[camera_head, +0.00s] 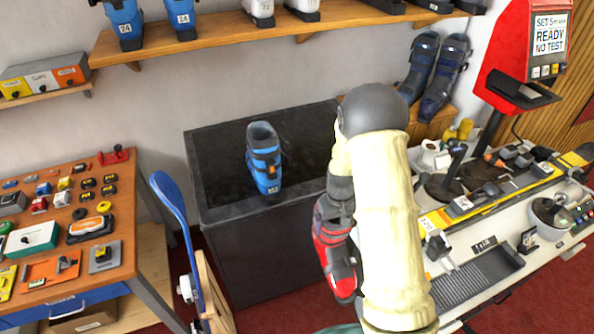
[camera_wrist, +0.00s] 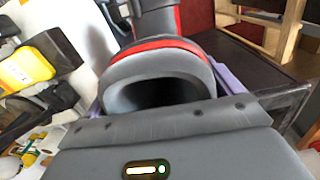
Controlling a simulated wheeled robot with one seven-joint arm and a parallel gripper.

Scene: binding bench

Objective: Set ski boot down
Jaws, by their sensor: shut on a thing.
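A red and grey ski boot (camera_head: 334,262) hangs below my gripper (camera_head: 341,192), in front of the dark counter's right end and left of the white bench. In the wrist view the boot's grey cuff with red trim (camera_wrist: 158,66) fills the middle, its dark opening facing the camera. My gripper's (camera_wrist: 160,92) purplish fingers show on both sides of the cuff, shut on it. My arm hides part of the boot in the head view. A blue ski boot (camera_head: 264,160) stands upright on the dark counter (camera_head: 215,155).
The counter top is bare on both sides of the blue boot. The white bench (camera_head: 505,280) at right holds a yellow ski (camera_head: 510,190) and tools. A tool table (camera_head: 120,260) and a blue ski (camera_head: 172,200) stand at left. A boot shelf (camera_head: 230,35) runs above.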

